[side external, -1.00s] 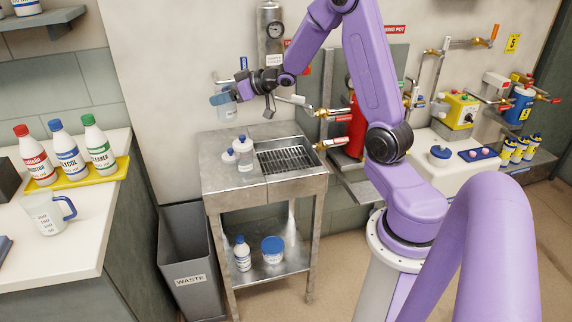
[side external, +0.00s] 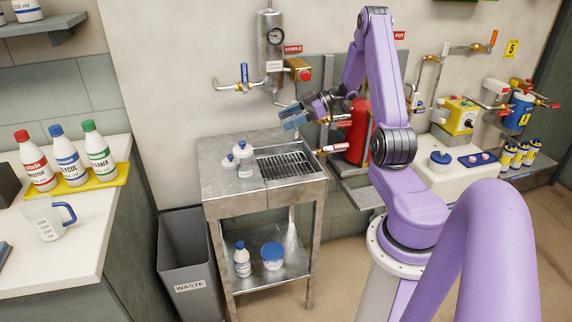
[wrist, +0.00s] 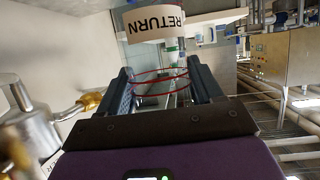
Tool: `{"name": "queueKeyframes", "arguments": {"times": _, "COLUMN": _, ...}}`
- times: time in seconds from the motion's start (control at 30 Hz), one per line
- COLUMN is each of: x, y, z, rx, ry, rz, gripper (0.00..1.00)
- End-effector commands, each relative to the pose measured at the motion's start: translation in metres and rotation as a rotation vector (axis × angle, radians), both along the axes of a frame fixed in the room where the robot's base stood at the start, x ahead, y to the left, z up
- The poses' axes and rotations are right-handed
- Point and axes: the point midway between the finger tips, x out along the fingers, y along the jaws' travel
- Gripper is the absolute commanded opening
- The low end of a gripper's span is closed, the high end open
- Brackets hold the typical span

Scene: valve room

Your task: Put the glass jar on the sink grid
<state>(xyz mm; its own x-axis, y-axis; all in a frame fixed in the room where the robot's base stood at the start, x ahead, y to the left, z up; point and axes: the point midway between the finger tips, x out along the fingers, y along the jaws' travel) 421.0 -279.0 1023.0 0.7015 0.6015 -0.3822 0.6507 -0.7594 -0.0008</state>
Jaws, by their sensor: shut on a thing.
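My gripper (side external: 292,118) is above the back of the steel sink stand in the side view, pointing left. It is shut on the glass jar, a clear vessel with thin red rings that shows between the two dark fingers in the wrist view (wrist: 160,76). In the side view the jar is hard to tell from the bluish fingers. The sink grid (side external: 284,163) is a dark slatted rack set in the right half of the stand's top. The jar is held in the air, apart from the grid.
A sample tap with a red knob (side external: 303,72) and a pipe end with a red tag (side external: 336,149) are near my gripper. A label reading RETURN (wrist: 155,20) shows upside down in the wrist view.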

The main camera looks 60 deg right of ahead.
Motion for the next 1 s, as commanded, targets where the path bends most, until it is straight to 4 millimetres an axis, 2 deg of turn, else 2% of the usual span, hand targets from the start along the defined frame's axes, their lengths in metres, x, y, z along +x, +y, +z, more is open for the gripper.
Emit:
{"name": "queueKeyframes", "arguments": {"times": 0.6, "x": 0.0, "y": 0.0, "z": -0.12, "rx": 0.001, "ry": 0.001, "rz": -0.001, "gripper": 0.28}}
{"name": "queueKeyframes", "arguments": {"times": 0.73, "x": 0.0, "y": 0.0, "z": -0.134, "rx": 0.0, "ry": 0.0, "rz": -0.001, "gripper": 0.28}}
{"name": "queueKeyframes", "arguments": {"times": 1.0, "x": 0.014, "y": -0.014, "z": -0.132, "rx": -0.004, "ry": -0.003, "rz": 0.001, "gripper": 0.28}}
